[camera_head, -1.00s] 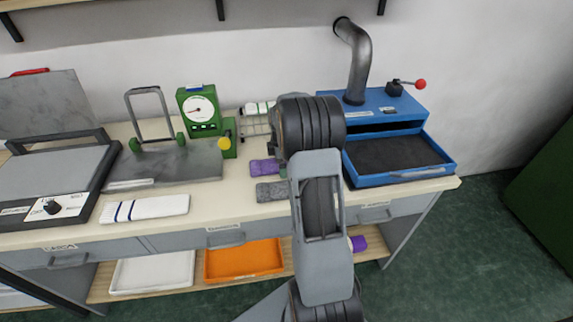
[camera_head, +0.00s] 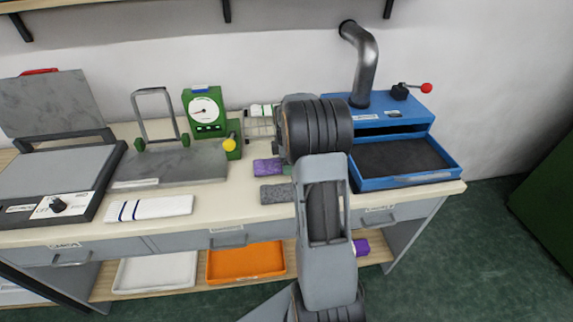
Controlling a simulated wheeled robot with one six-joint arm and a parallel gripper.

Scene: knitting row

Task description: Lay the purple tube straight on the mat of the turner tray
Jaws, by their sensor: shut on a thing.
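The turner tray (camera_head: 408,180) is a blue open tray with a dark mat (camera_head: 395,158), at the front of the blue machine on the right of the table. The mat's visible part is bare. A flat purple knitted piece (camera_head: 268,167) lies on the table left of my arm; I cannot tell whether it is the purple tube. Another purple thing (camera_head: 361,246) shows low, just right of my arm, partly hidden. My arm stands between the camera and the table's right half. My gripper is hidden behind it, so its hold cannot be seen.
A grey knitted piece (camera_head: 279,193) and a white striped piece (camera_head: 150,208) lie near the front edge. A green dial gauge (camera_head: 205,110), a grey plate (camera_head: 170,165) and a press (camera_head: 45,180) stand left. A metal pipe (camera_head: 365,65) and red-knobbed lever (camera_head: 426,88) rise by the tray.

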